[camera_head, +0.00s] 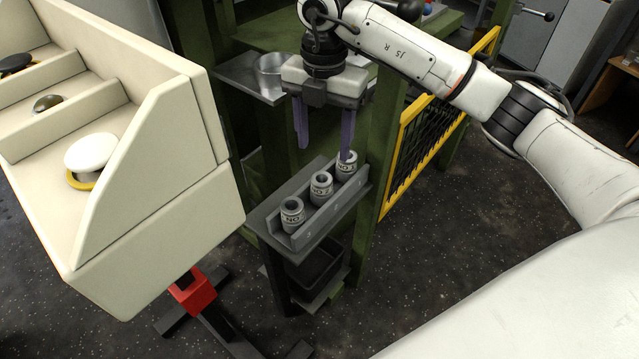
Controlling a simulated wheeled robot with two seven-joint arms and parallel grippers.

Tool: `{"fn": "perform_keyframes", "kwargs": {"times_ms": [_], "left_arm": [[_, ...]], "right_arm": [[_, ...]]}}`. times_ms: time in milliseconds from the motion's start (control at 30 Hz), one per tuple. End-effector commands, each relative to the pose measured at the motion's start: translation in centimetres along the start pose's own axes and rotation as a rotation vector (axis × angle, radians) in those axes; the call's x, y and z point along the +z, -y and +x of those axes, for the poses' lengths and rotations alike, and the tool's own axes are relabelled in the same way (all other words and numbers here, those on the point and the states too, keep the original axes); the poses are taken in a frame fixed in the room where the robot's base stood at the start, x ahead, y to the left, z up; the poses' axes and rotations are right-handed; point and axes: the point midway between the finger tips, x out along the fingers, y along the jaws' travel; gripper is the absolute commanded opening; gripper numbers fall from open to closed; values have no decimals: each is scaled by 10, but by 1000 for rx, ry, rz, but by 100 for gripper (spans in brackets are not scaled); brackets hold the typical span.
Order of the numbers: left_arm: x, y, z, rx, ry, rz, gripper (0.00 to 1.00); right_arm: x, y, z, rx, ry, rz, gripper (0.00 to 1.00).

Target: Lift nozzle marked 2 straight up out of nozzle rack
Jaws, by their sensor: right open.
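The dark grey nozzle rack (330,214) holds a row of three grey ring-topped nozzles, all upright. They are a front one (292,215), a middle one (321,188) and a far one (346,167). Dark lettering shows on them, but it is too small to tell surely which is marked 2. My right gripper (325,152) is open and empty, its purple fingers pointing down above the back of the rack. Its right fingertip overlaps the top of the far nozzle in the picture; I cannot tell if they touch. My left gripper is out of view.
A cream control box (150,215) with large buttons stands close on the left. A green frame (375,185) rises behind the rack, with a metal cup (268,76) on a plate. A yellow-edged mesh guard (425,135) stands to the right. A dark bin (318,265) sits below.

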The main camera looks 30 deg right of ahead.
Motion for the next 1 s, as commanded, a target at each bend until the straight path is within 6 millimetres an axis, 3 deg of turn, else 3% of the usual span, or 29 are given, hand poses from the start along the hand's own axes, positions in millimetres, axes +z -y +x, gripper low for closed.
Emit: {"fn": "perform_keyframes", "kwargs": {"times_ms": [200,433,700,933,1000], "left_arm": [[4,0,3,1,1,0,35],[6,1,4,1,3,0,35],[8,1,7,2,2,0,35],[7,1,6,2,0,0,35],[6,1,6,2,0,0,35]], "right_arm": [[-1,0,36,-2,-4,-3,57],[-2,-1,54,0,-6,-5,57],[-1,-3,92,1,-6,-6,57],[-1,-3,94,3,-4,-7,57],[-1,-3,94,3,-4,-7,46]]}}
